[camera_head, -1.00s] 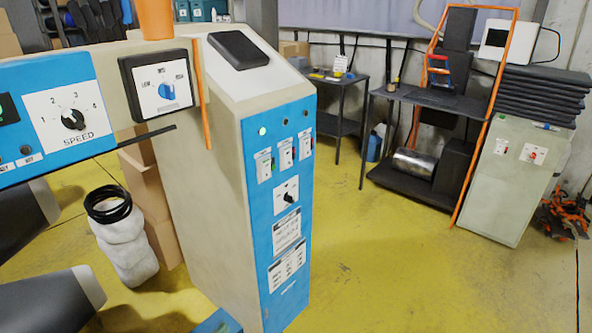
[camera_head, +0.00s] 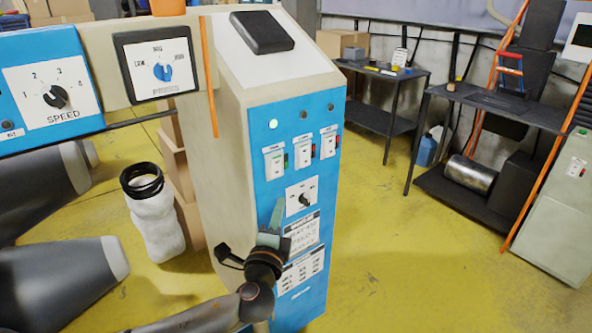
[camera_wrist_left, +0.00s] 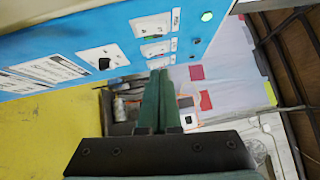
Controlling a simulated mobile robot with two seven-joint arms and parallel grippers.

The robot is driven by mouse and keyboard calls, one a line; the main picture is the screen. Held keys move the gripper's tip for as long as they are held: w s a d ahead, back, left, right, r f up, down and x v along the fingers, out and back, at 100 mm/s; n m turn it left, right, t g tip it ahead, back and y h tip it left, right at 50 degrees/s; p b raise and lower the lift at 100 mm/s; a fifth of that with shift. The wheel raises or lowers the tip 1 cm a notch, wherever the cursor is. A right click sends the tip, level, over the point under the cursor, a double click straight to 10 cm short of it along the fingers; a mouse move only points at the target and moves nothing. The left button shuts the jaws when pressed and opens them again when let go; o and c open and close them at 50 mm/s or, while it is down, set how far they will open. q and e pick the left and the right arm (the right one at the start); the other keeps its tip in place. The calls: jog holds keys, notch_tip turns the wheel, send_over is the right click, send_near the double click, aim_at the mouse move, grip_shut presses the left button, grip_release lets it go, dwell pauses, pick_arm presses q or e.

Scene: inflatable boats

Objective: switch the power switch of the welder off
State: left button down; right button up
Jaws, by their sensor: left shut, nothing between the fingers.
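The tall beige machine (camera_head: 225,150) with a blue front panel (camera_head: 262,190) stands in the middle of the head view; I take it as the welder. Three switches in white plates sit high on the panel: left (camera_head: 274,162), middle (camera_head: 304,158) and right (camera_head: 328,142). I cannot read which is power. A light (camera_head: 273,124) glows above the left one. A black knob (camera_head: 304,199) sits below. My left gripper (camera_head: 277,203) is shut and empty, in front of the panel below the left switch. In the left wrist view its green fingers (camera_wrist_left: 155,78) point past the panel (camera_wrist_left: 120,35).
A beam with a speed knob (camera_head: 55,97) and a blue selector (camera_head: 162,72) crosses the upper left. Large grey inflated tubes (camera_head: 60,285) lie at left. A black table (camera_head: 375,120) and a shelf cart (camera_head: 460,185) stand right. Yellow floor (camera_head: 400,270) is clear between.

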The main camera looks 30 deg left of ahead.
pick_arm(q)
jog(key=shift+r, duration=0.15)
jog(key=p, duration=0.1)
send_near(280, 161)
jog(key=w+d, duration=0.2)
jog(key=w, duration=0.2)
jog(key=a, duration=0.1)
jog(key=w+a, duration=0.1)
jog(key=a, duration=0.2)
jog(key=shift+w+a+r+p, duration=0.1)
jog(key=shift+w+r+p, duration=0.05)
jog(key=shift+w+p, duration=0.15)
